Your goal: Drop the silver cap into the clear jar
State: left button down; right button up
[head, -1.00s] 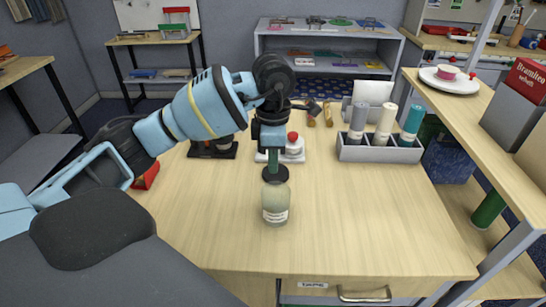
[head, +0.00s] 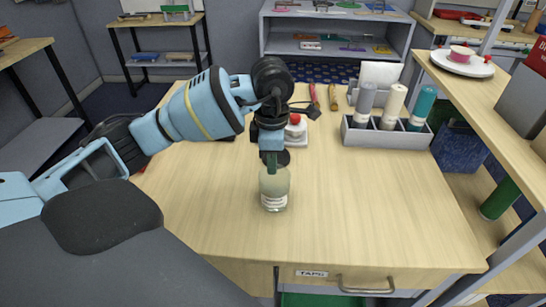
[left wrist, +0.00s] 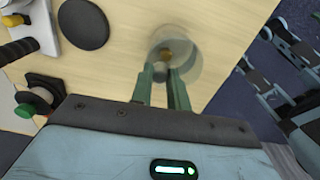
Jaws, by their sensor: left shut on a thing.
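The clear jar (head: 274,190) stands upright on the table with a pale label low on its front. The left wrist view shows the jar (left wrist: 178,45) from above, with a small brownish thing showing through it. My left gripper (head: 271,172) points down at the jar's mouth. In the left wrist view its green fingers (left wrist: 161,80) are shut on a small grey piece, the silver cap (left wrist: 160,67), which overlaps the jar's near rim. I cannot tell whether the cap is above the mouth or inside it. The head view hides the cap. My right gripper is not in view.
A black disc (left wrist: 84,22) lies flat on the table beside the jar. Behind stand a white base with a red button (head: 296,130) and a grey holder (head: 385,137) with several bottles. The table's front and right are clear.

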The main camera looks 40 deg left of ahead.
pick_arm(q)
jog(key=c, duration=1.4)
grip_release()
jog(key=shift+o, duration=0.6)
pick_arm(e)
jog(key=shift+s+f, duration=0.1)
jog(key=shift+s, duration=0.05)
pick_arm(q)
jog(key=shift+r, duration=0.1)
notch_tip(320, 180, up, 7)
jog(key=shift+f, duration=0.1)
jog(key=shift+r, duration=0.45)
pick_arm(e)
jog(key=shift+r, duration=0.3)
